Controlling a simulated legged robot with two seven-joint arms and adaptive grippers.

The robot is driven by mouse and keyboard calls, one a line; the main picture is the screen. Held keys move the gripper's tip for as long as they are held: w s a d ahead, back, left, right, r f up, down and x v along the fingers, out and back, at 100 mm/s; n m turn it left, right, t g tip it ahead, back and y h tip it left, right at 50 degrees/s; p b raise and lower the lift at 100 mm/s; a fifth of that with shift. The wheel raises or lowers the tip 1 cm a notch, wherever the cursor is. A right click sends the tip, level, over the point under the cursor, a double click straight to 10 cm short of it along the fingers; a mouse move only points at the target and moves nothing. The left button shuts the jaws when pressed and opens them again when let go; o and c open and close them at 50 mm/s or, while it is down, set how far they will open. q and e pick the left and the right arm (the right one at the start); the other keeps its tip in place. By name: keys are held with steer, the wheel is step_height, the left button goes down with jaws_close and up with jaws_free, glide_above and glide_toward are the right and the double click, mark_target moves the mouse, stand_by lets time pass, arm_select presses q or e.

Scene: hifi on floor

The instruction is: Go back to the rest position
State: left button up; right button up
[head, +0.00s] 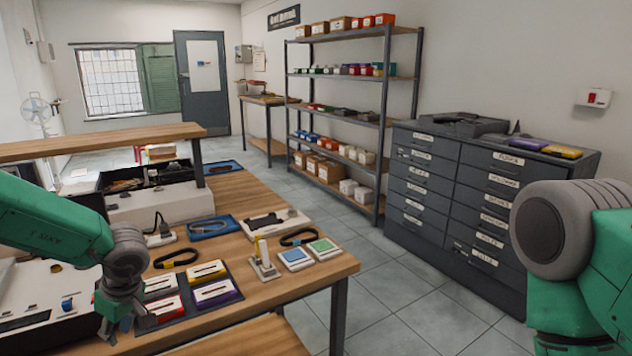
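My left arm (50,225) is green and grey and comes in from the left. Its gripper (118,325) points down over the near left part of the wooden workbench (255,310), beside a dark tray with small labelled boxes (210,290). The fingers are small and dark there, so I cannot tell whether they are open, or whether they touch anything. My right arm (570,240) shows at the right edge as a grey joint and green links, in front of the drawer cabinet. Its gripper is out of the picture.
The bench also holds a small metal stand (264,265), two square tiles (309,252), black straps (176,258) and a blue tray (213,228). A raised wooden shelf (100,141) crosses the left. A grey drawer cabinet (450,190) and shelving rack (388,100) stand beyond clear tiled floor (410,305).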

arm_select(q)
steer(key=s+d+f+m+t, duration=0.2)
steer(key=s+d+f+m, duration=0.1)
steer(key=s+f+m, duration=0.3)
steer(key=s+d+f+m+t, duration=0.2)
steer(key=s+d+f+m, duration=0.15)
steer(key=s+f, duration=0.4)
steer(key=s+d+f+m+g+h, duration=0.2)
steer(key=s+m, duration=0.1)
steer(key=s, duration=0.6)
steer(key=s+d+f+m+g+h, duration=0.2)
steer(key=s+m, duration=0.1)
steer(key=s, duration=0.7)
steer(key=shift+s+d+b, duration=0.3)
steer(key=shift+d+b, duration=0.1)
steer(key=shift+b, duration=0.05)
steer(key=shift+w+f, duration=0.1)
steer(key=shift+w, duration=0.05)
